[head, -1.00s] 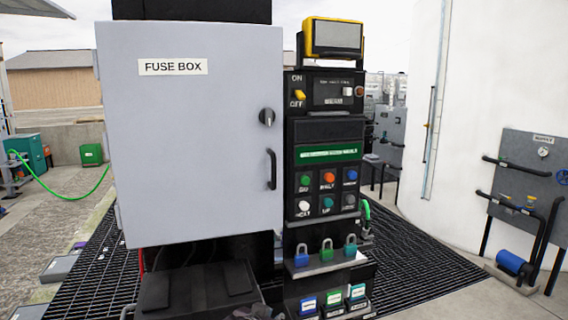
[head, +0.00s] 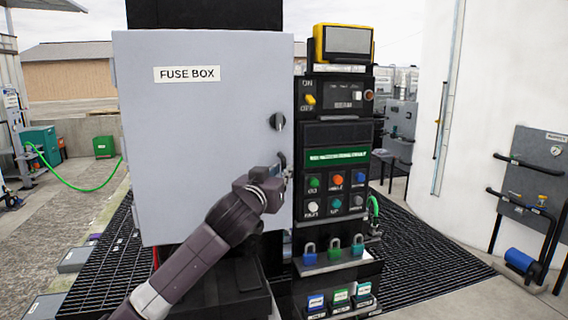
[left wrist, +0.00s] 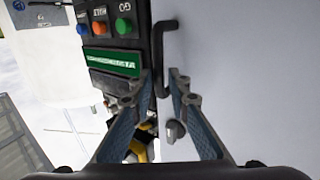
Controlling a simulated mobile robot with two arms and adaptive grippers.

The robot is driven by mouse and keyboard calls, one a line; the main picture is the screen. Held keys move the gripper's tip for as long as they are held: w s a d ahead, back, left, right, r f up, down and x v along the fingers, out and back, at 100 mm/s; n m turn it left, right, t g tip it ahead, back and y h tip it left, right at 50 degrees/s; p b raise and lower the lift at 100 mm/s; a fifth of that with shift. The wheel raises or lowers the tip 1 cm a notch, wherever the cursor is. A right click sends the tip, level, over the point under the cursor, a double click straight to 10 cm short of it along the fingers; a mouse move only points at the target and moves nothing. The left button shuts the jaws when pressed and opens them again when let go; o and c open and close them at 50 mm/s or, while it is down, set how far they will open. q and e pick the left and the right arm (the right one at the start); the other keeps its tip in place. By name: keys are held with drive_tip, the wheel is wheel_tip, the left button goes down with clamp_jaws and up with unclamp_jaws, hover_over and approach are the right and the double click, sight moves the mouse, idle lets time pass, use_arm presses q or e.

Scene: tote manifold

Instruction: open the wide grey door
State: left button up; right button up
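The wide grey door (head: 200,120) of the fuse box looks shut and bears a "FUSE BOX" label (head: 187,74). A dark round knob (head: 277,121) sits near its right edge. The black bar handle (head: 282,158) below the knob is mostly hidden by my left gripper (head: 272,174), which is in front of it. In the left wrist view, my left gripper is open, with the handle (left wrist: 168,50) at and just beyond its fingertips. Part of the bar lies between the fingers; contact cannot be told. The knob (left wrist: 175,131) also shows between them. My right gripper is not in view.
A black control panel (head: 335,130) with several coloured buttons stands close to the door's right edge. Open ground lies to the left, beside a green box (head: 104,147).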

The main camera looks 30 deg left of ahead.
use_arm(q)
drive_tip(key=shift+p+x, duration=0.35)
drive_tip(key=shift+x, duration=0.7)
drive_tip(key=shift+c, duration=0.6)
clamp_jaws()
